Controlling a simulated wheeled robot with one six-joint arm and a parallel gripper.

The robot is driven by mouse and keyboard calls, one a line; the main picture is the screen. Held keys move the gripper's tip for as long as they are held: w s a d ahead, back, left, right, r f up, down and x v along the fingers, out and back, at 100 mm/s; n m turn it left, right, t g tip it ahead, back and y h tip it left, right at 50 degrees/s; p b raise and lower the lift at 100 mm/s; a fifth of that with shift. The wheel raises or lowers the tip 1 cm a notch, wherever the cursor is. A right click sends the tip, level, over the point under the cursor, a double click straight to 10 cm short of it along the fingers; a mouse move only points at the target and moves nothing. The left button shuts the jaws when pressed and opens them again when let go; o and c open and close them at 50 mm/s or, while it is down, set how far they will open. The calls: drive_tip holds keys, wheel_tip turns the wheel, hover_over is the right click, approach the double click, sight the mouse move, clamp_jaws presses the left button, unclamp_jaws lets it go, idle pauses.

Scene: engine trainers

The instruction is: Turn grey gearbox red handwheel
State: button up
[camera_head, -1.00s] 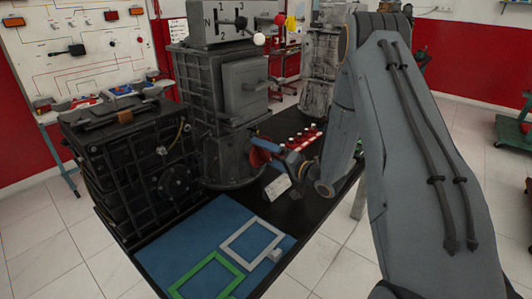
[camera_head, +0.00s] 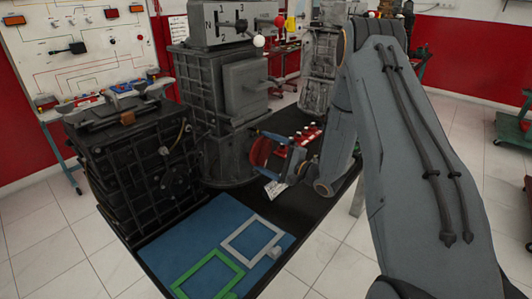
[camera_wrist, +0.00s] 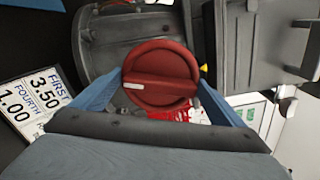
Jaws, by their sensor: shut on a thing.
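The grey gearbox (camera_head: 212,85) stands upright on the black bench, with a shift-gate panel on top. Its red handwheel (camera_head: 260,151) is low on its right side. In the wrist view the handwheel (camera_wrist: 160,62) is a round red disc with a raised bar across it and a short white mark at the bar's left. My gripper (camera_head: 270,152) has blue fingers, one at each side of the wheel's rim. In the wrist view my gripper (camera_wrist: 160,84) is shut on the wheel. The far side of the wheel and its shaft are hidden.
A black gearbox (camera_head: 140,165) stands at the left. A blue mat (camera_head: 190,235) with green and white frames lies in front. A printed ratio card (camera_wrist: 38,102) lies near the gripper. Red parts with white tops (camera_head: 307,134) are close behind it. Shift levers project above.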

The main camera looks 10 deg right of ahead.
drive_tip(key=shift+m, duration=0.5)
idle(0.3)
drive_tip(key=o, duration=0.7)
drive_tip(key=shift+b+v, duration=0.9)
drive_tip(key=shift+v, duration=3.05)
drive_tip(key=shift+d, duration=0.1)
